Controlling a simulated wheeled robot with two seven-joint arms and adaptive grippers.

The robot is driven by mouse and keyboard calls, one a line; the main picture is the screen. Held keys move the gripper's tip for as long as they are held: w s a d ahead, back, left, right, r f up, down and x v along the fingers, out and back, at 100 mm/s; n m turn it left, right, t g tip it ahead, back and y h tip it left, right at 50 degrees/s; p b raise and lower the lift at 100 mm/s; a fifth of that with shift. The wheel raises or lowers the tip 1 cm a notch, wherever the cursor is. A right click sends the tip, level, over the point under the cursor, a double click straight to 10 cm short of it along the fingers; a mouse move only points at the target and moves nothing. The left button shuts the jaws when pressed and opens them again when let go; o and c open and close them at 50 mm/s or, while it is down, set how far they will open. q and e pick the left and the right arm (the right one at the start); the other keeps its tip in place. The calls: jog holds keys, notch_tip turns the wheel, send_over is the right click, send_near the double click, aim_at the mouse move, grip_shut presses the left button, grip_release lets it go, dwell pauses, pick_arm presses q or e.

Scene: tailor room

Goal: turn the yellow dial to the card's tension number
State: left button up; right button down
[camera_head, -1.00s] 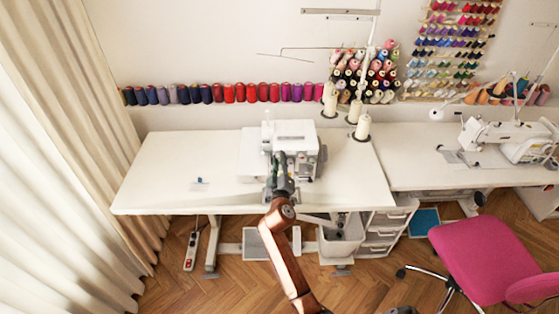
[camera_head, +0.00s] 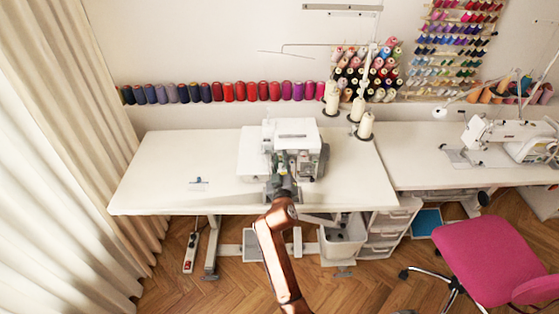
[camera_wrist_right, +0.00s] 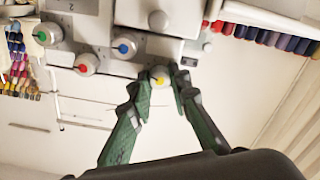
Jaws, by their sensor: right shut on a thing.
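The white sewing machine (camera_head: 291,134) stands on the white table, with my right gripper (camera_head: 281,168) at its front. In the right wrist view, the yellow dial (camera_wrist_right: 159,75) is a pale knob with a yellow centre. The green fingers of my right gripper (camera_wrist_right: 162,86) are on either side of it, shut on it. The blue dial (camera_wrist_right: 124,48), red dial (camera_wrist_right: 87,64) and green dial (camera_wrist_right: 47,34) sit beside it on the machine. A small pale item with a blue part (camera_head: 198,181) lies on the table at left; I cannot read any number on it. My left gripper is not in view.
The table's left part (camera_head: 165,165) is mostly clear. Thread cones (camera_head: 365,127) stand behind the machine at right. A second sewing machine (camera_head: 505,135) is on the right table. A pink chair (camera_head: 485,255) stands at front right.

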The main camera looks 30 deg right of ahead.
jog(key=shift+f+m+b, duration=0.25)
jog(key=shift+m+b, duration=0.1)
jog(key=shift+m, duration=0.65)
jog(key=c, duration=1.8)
grip_release()
jog(key=shift+r, duration=0.1)
jog(key=shift+r, duration=0.15)
notch_tip(320, 180, up, 10)
